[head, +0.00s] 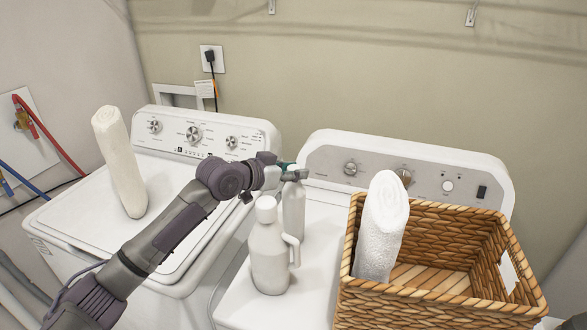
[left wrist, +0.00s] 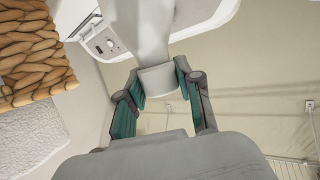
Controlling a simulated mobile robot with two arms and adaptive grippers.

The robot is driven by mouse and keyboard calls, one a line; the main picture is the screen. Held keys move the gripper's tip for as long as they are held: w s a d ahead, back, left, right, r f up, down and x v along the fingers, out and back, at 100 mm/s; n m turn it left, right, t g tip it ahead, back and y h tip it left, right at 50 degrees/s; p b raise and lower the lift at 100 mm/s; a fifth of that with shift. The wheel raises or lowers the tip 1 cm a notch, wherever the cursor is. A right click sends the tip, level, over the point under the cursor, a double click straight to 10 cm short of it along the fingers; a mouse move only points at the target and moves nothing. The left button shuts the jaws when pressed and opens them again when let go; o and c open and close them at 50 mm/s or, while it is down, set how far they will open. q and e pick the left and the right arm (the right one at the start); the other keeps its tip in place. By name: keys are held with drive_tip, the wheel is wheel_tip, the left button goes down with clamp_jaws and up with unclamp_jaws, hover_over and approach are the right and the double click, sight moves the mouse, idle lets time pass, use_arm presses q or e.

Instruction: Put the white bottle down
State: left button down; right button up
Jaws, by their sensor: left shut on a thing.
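A slim white bottle (head: 294,208) stands upright over the top of the right machine, behind a white jug with a handle (head: 268,255). My left gripper (head: 291,174) is shut on the bottle's top from the left side. In the left wrist view, the fingers (left wrist: 158,86) sit on both sides of the bottle's cap, and the bottle's body (left wrist: 140,30) runs toward the top of the picture. The jug hides part of the bottle's lower end, so I cannot tell whether it touches the machine's top. My right gripper does not show.
A wicker basket (head: 420,315) with a rolled white towel (head: 381,230) stands on the right machine (head: 237,300). Another rolled towel (head: 120,165) stands tilted on the left machine (head: 75,220). A gap separates the machines. A control panel (head: 325,160) rises behind the bottle.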

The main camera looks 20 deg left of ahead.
use_arm(q)
drive_tip(key=c, duration=0.8)
unclamp_jaws()
drive_tip(key=shift+o, duration=0.2)
drive_tip(key=shift+r, duration=0.1)
drive_tip(key=b+v, duration=0.3)
drive_tip(key=v, duration=0.9)
